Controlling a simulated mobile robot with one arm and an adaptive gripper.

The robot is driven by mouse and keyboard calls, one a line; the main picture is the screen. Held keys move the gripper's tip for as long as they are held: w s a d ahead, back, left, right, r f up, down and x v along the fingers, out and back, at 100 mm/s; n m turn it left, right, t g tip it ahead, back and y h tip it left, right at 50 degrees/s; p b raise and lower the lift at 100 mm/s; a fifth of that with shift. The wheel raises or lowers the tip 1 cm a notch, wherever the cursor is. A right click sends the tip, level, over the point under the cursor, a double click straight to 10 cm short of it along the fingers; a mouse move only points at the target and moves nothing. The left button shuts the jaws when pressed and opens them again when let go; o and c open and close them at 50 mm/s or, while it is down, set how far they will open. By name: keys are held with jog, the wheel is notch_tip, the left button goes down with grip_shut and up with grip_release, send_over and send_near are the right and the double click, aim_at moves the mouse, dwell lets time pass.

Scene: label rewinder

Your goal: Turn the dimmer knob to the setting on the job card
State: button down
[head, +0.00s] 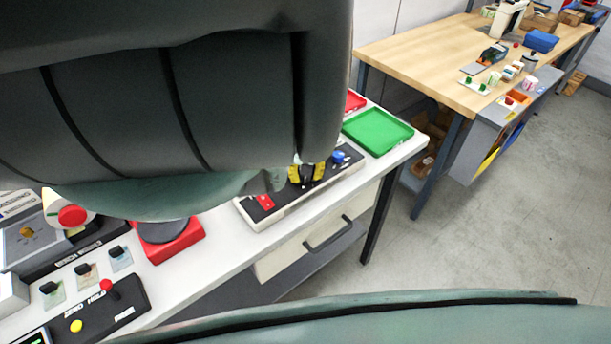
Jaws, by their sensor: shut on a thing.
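A low white control box (263,219) with a black top stands along the front edge of the white bench. It carries a red part (265,202) at its near end and a blue part (340,157) at its far end. My gripper (306,174), dark with yellow sides, points down at the box top between these two. It is shut on what appears to be the dimmer knob, which the fingers hide. My arm covers the upper left and hides the space above the box. The knob's setting and the job card cannot be made out.
A green tray (378,131) lies at the bench's far right end, beside a red tray (355,101). A red block (176,246) and a black button panel (95,312) are at the left. A drawer (318,236) hangs below. A wooden table (420,55) stands behind.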

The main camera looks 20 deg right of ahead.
jog(key=m+b, duration=0.1)
jog(key=m, duration=0.5)
jog(key=shift+w+m, duration=0.15)
jog(key=shift+m, duration=0.15)
jog(key=m, duration=0.5)
jog(key=shift+m, duration=0.3)
jog(key=c, duration=0.7)
grip_release()
